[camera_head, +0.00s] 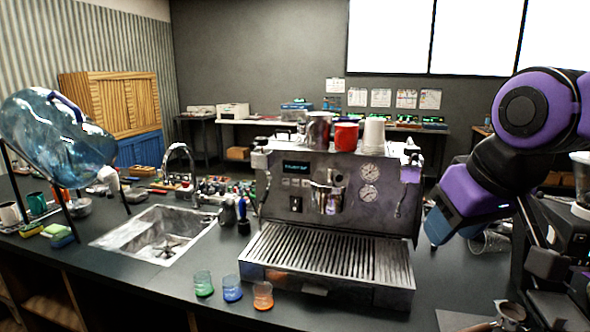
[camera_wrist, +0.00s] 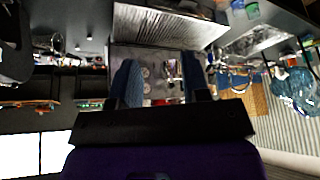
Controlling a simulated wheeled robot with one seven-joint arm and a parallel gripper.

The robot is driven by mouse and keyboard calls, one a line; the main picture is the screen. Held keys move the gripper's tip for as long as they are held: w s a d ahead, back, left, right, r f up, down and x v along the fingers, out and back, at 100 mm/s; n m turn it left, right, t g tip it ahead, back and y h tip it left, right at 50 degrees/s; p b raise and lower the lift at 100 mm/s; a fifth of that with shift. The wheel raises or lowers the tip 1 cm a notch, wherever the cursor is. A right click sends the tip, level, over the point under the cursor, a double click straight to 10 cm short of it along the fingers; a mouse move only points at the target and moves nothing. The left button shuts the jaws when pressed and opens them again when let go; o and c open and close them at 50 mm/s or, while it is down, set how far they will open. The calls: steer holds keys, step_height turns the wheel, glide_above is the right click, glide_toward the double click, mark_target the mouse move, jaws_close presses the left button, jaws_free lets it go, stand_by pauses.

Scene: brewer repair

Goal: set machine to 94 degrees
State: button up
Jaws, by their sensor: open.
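The silver espresso machine (camera_head: 335,215) stands on the dark counter, with a small lit display (camera_head: 297,167) at its upper left front. The display's text is too small to read. Small buttons (camera_head: 294,183) sit below it. Two round gauges (camera_head: 369,184) are at the right of the front. My gripper (camera_head: 438,227) is to the right of the machine, apart from it. In the wrist view, the machine (camera_wrist: 160,60) appears upside down beyond my gripper (camera_wrist: 160,78), whose blue fingers are spread apart with nothing between them.
Cups, one a red cup (camera_head: 346,136), stand on the machine's top. Three small coloured-base glasses, one orange (camera_head: 263,295), stand before the drip tray (camera_head: 325,262). A sink (camera_head: 158,234) and a large tilted water bottle (camera_head: 55,140) are at left. A portafilter (camera_head: 510,312) lies at lower right.

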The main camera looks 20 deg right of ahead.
jaws_close()
stand_by(1.6)
